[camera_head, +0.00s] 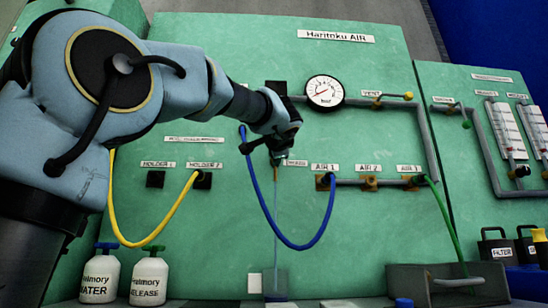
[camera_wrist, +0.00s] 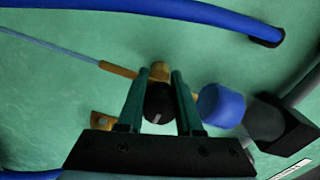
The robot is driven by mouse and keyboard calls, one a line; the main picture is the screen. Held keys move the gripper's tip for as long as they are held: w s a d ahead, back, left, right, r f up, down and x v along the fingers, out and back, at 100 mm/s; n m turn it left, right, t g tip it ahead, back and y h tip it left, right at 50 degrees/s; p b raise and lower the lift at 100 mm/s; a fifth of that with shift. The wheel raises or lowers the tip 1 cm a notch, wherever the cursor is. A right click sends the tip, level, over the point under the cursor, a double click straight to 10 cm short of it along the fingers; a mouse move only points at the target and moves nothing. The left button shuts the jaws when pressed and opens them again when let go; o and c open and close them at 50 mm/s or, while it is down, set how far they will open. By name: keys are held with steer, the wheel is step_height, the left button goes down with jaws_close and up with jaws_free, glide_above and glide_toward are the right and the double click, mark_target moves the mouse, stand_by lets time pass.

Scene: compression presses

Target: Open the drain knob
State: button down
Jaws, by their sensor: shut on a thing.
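My gripper (camera_wrist: 159,76) has its two green fingers on either side of a round black knob (camera_wrist: 158,105) with a small white mark, and it is shut on it. I take this as the drain knob. It sits at a brass fitting (camera_wrist: 118,69) with a thin light-blue tube running off to the left. In the head view my gripper (camera_head: 275,158) is at the green panel, left of a small label (camera_head: 297,163) too small to read surely. My wrist hides the knob there. The light-blue tube (camera_head: 275,220) hangs below it.
A blue cap (camera_wrist: 221,106) and a black block (camera_wrist: 280,128) are close right of the fingers. A gauge (camera_head: 324,92) is above right. A clear container (camera_head: 275,285) stands below.

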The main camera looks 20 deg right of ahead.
stand_by(0.3)
steer(key=c, duration=0.6)
jaws_free()
steer(key=shift+o, duration=0.2)
steer(key=shift+s, duration=0.1)
steer(key=v, duration=1)
steer(key=shift+s, duration=0.3)
steer(key=shift+a, duration=0.1)
